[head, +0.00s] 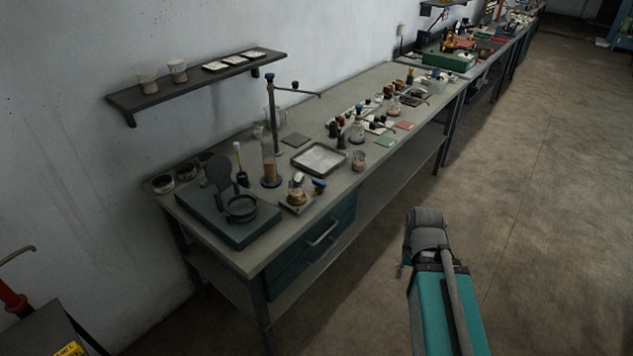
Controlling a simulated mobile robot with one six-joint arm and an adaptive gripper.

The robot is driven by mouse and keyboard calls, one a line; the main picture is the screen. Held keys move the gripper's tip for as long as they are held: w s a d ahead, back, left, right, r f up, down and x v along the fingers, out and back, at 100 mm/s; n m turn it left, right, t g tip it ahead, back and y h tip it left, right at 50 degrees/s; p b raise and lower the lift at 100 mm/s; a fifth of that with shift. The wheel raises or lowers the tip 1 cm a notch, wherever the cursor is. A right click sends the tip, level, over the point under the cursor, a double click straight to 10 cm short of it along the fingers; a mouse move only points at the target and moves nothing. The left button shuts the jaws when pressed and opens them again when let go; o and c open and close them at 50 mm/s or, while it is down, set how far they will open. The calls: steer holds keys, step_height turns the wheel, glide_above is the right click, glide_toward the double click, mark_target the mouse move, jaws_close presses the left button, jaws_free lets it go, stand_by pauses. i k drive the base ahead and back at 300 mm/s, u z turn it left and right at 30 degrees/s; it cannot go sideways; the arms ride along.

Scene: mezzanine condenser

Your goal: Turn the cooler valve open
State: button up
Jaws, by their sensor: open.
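No part is clearly recognisable as the cooler valve. A tall post (275,120) with a blue cap and a thin side arm stands on the workbench (225,262). A small blue-topped piece (319,186) sits near the bench's front edge, beside a small flask (297,192). At the lower left, a red fitting (13,300) with a bent metal rod stands by a dark cabinet. I cannot tell whether any of these is the valve. My teal arm with its dark grey joint shows at the lower right, over the floor and apart from the bench. No gripper fingers show.
The bench carries a dark hinged device (240,207), a shallow tray (319,159) and several bottles. A wall shelf (200,85) holds small jars. A drawer unit (312,243) sits under the bench. The concrete floor (550,180) to the right is clear.

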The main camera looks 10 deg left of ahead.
mark_target(318, 182)
steer(key=u, duration=0.05)
steer(key=k, duration=0.95)
steer(key=u, duration=0.45)
steer(key=i, duration=1)
steer(key=z, duration=0.05)
